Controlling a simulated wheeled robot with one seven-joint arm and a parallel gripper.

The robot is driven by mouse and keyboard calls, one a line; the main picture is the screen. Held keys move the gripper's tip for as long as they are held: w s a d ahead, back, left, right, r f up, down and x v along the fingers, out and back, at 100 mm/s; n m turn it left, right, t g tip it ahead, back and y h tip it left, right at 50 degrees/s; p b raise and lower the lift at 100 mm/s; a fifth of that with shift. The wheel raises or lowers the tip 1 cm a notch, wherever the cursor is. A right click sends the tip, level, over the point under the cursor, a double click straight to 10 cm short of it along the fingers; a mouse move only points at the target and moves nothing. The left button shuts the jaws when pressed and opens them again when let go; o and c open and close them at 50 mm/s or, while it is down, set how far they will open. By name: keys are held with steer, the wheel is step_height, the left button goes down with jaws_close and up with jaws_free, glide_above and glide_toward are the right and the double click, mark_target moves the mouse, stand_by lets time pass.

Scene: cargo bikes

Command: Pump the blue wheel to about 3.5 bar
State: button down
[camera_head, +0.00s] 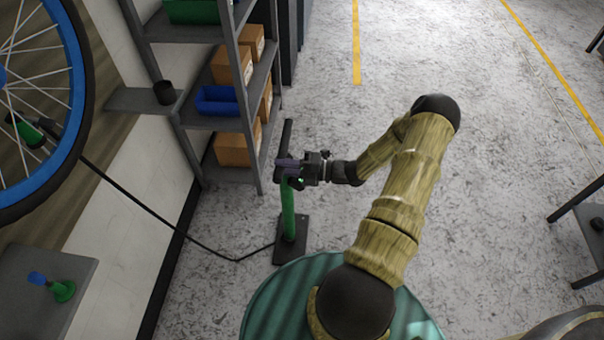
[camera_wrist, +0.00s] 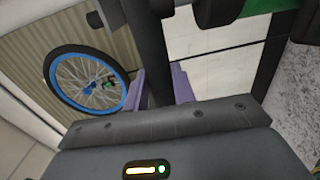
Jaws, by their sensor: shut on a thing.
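The blue wheel (camera_head: 67,160), with a blue rim and black tire, hangs at the left wall. It also shows in the wrist view (camera_wrist: 124,78). A green-and-black hose head (camera_head: 28,132) sits at its rim near the valve, and a black hose (camera_head: 165,220) runs from there to the floor pump. The pump (camera_head: 289,215) stands upright, with a green barrel and black base. My gripper (camera_head: 287,165) is shut on the black pump handle (camera_head: 287,133) at the top of the pump. In the wrist view the handle (camera_wrist: 148,45) passes between the purple fingers. No pressure reading is legible.
A grey rack (camera_head: 155,29) with cardboard boxes (camera_head: 233,150) and a blue bin (camera_head: 217,100) stands behind the pump. A black cup (camera_head: 164,92) is on a wall shelf. A green-and-blue item (camera_head: 63,290) sits on a lower-left ledge.

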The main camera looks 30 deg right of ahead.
step_height(320, 180, up, 5)
steer(key=p, duration=0.5)
stand_by(0.3)
step_height(320, 180, up, 21)
steer(key=p, duration=1.9)
